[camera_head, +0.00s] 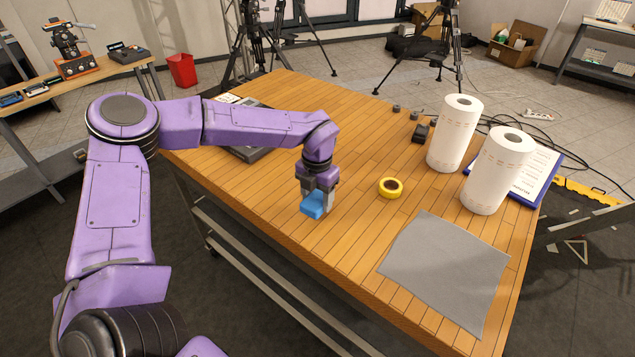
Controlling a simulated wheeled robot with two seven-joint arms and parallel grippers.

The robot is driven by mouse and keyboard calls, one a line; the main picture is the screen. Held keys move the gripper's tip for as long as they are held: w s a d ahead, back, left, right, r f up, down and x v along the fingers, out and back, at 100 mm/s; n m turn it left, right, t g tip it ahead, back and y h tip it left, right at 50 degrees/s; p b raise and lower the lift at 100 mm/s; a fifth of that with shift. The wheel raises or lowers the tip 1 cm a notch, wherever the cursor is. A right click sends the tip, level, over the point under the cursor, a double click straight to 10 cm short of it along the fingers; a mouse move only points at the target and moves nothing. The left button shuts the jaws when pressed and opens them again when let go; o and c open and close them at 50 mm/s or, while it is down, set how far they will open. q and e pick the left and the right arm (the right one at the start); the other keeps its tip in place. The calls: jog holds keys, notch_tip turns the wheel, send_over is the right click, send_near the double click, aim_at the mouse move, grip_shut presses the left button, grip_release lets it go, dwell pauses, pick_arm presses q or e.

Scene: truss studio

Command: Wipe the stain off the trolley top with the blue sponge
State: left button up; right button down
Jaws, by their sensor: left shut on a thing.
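The trolley top (300,251) is a wooden plank surface in front of me. My left gripper (318,205) is over its near left part, pointing down and shut on the blue sponge (312,206). The sponge shows as a small blue block between the fingers, at or just above the wood; I cannot tell whether it touches. I see no stain on the bare wood; the gripper, the sponge and the arm hide some of the top. My right gripper is not in view.
A yellow tape roll (390,187) lies right of the sponge. A grey cloth (446,268) lies at the near right. Two paper towel rolls (455,132) stand at the right beside a blue clipboard (540,178). A dark flat object (249,153) lies behind my left forearm.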

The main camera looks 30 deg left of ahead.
pick_arm(q)
notch_tip(320, 180, up, 2)
jog(key=shift+s+r+p, duration=0.1)
jog(key=shift+p, duration=0.45)
jog(key=shift+r+p, duration=0.4)
jog(key=shift+r, duration=0.1)
jog(key=shift+f, duration=0.15)
